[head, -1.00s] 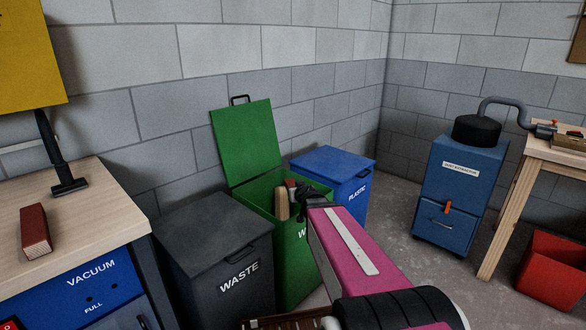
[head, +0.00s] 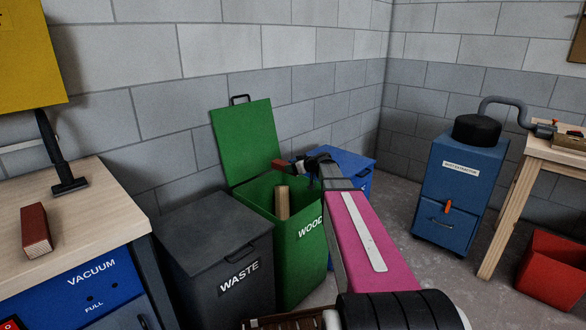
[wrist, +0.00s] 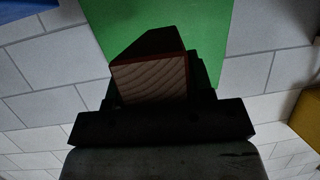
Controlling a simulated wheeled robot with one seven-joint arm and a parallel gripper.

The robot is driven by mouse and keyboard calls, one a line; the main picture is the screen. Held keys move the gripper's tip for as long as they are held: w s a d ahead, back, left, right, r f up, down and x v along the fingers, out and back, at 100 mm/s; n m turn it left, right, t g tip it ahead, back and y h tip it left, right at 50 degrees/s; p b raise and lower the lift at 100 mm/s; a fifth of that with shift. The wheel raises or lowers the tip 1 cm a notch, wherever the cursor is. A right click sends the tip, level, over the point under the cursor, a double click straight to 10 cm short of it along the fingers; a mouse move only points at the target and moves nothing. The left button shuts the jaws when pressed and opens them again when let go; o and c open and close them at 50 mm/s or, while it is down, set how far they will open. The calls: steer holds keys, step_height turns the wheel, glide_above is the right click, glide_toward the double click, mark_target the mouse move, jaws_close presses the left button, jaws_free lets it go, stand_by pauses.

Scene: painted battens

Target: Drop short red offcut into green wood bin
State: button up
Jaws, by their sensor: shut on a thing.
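The short red offcut (head: 280,163) shows as a small red end at the tip of my gripper (head: 298,164) in the head view. In the wrist view, the offcut's pale end grain and red edge (wrist: 150,80) show between the dark jaws. My gripper is shut on it. The green wood bin (head: 308,262) stands with its lid (head: 245,142) raised against the wall. My gripper holds the offcut above the rear right part of the bin's mouth. The green lid (wrist: 215,30) is behind the offcut in the wrist view.
A pale batten (head: 283,203) stands inside the green bin. A closed grey waste bin (head: 215,240) is on its left and a closed blue plastic bin (head: 360,166) on its right. Another red block (head: 35,230) lies on the bench at left.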

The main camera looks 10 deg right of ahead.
steer(key=shift+f, duration=3)
steer(key=o, duration=1)
steer(key=v, duration=1.1)
